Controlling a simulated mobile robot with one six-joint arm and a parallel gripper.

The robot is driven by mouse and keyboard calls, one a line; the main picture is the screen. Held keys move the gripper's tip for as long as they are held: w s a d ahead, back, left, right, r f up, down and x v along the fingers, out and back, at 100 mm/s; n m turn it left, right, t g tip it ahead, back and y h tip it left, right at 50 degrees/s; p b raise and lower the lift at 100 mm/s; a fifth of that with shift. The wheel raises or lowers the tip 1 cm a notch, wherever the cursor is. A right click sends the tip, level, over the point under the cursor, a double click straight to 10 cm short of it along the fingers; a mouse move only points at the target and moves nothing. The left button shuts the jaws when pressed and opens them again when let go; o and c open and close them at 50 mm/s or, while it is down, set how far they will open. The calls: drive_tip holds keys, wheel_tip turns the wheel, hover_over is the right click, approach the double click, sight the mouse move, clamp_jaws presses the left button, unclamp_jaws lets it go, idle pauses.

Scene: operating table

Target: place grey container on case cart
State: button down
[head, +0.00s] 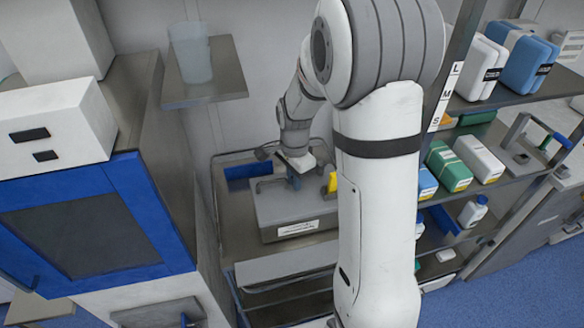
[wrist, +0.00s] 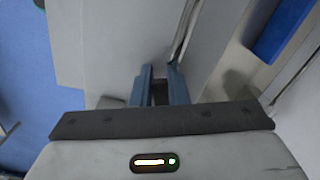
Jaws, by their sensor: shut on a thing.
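The grey container (head: 285,206) with a white label is over the metal top of the case cart (head: 232,232) in the head view. I cannot tell whether it rests on the cart or hangs just above it. My gripper (head: 294,182) is at the container's upper side, partly hidden by my arm. In the wrist view, the blue fingers of my gripper (wrist: 160,82) are closed together against the grey container (wrist: 105,45). What exactly they pinch is hidden between them.
A blue tray (head: 240,176) lies behind the container's left side, and shows in the wrist view (wrist: 283,28). A yellow object (head: 332,182) is at its right. A blue-framed cabinet (head: 85,225) stands left. Shelves with bottles (head: 448,166) stand right. A cup (head: 190,52) sits on a wall shelf.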

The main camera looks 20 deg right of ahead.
drive_tip(key=shift+f, duration=0.3)
drive_tip(key=c, duration=1.4)
unclamp_jaws()
